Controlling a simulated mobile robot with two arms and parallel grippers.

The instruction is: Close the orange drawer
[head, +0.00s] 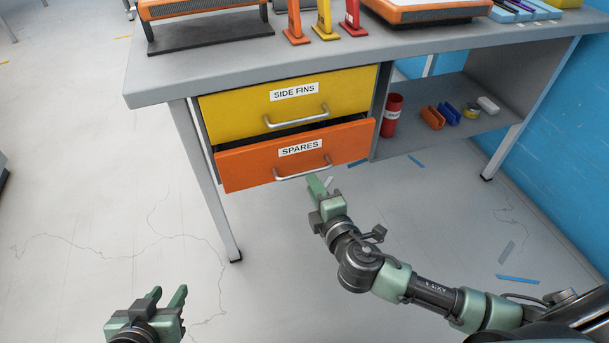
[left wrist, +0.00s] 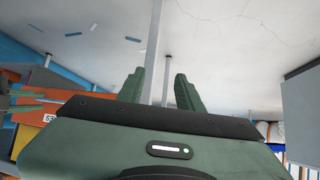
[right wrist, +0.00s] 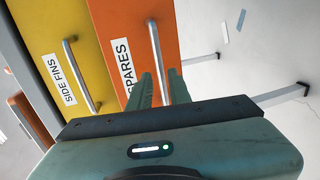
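The orange drawer (head: 245,168), labelled SPARES, sticks out a little under the yellow drawer (head: 230,114), with a dark gap along its top. Its silver handle (head: 303,173) faces front. My right gripper (head: 320,185) is just in front of and below that handle's right part. In the right wrist view its fingers (right wrist: 161,92) are partly open, and the orange drawer's handle (right wrist: 154,48) lines up with the gap between them; I cannot tell whether they touch it. My left gripper (head: 172,296) is open and empty, low at the left, away from the drawers; its fingers show in the left wrist view (left wrist: 160,92).
The grey workbench (head: 220,65) carries orange devices and coloured stands. A shelf (head: 465,130) right of the drawers holds a red cylinder (head: 392,115) and small items. A table leg (head: 212,185) stands left of the drawers. The floor at left is clear; blue scraps lie at right.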

